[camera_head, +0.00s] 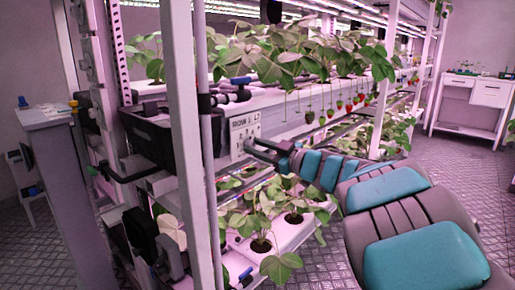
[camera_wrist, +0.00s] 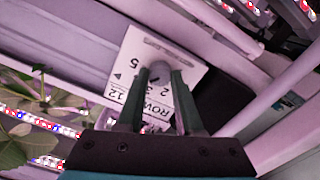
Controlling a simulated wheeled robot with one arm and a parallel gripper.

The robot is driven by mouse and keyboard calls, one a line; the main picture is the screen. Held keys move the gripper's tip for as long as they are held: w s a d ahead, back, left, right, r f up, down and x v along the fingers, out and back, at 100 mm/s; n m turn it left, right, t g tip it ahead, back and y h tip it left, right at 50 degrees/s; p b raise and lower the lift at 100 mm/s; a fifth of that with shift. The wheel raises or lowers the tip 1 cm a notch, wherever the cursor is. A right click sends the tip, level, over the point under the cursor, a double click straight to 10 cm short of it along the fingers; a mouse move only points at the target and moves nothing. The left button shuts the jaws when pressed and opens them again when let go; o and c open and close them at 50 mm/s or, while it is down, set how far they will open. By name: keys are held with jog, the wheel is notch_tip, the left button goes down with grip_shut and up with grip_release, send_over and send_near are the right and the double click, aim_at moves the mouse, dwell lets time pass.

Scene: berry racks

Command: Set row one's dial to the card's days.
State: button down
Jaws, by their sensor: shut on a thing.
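The white dial plate (camera_head: 245,126) marked ROW 1 is fixed to the front of the rack at the end of the upper trough. In the wrist view the plate (camera_wrist: 139,50) appears turned around, with a 5, a 12 and other figures partly hidden by my fingers. A small round grey dial knob (camera_wrist: 160,69) sits on it. My gripper (camera_wrist: 160,82) is shut on this knob, one finger on each side. In the head view my gripper (camera_head: 260,148) reaches the plate from the right. The knob's pointing direction is hard to read. I cannot make out a card with days.
A white rack post (camera_head: 181,120) and a black box (camera_head: 150,138) stand left of the plate. Strawberry plants (camera_head: 290,55) with hanging berries are above, and more plants (camera_head: 262,215) below. A white cabinet (camera_head: 474,92) is at the far right. The aisle floor is clear.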

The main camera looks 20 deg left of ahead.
jog(key=shift+m, duration=0.4)
jog(key=c, duration=0.6)
grip_release()
jog(key=shift+b+v, duration=0.3)
jog(key=shift+v, duration=3.6)
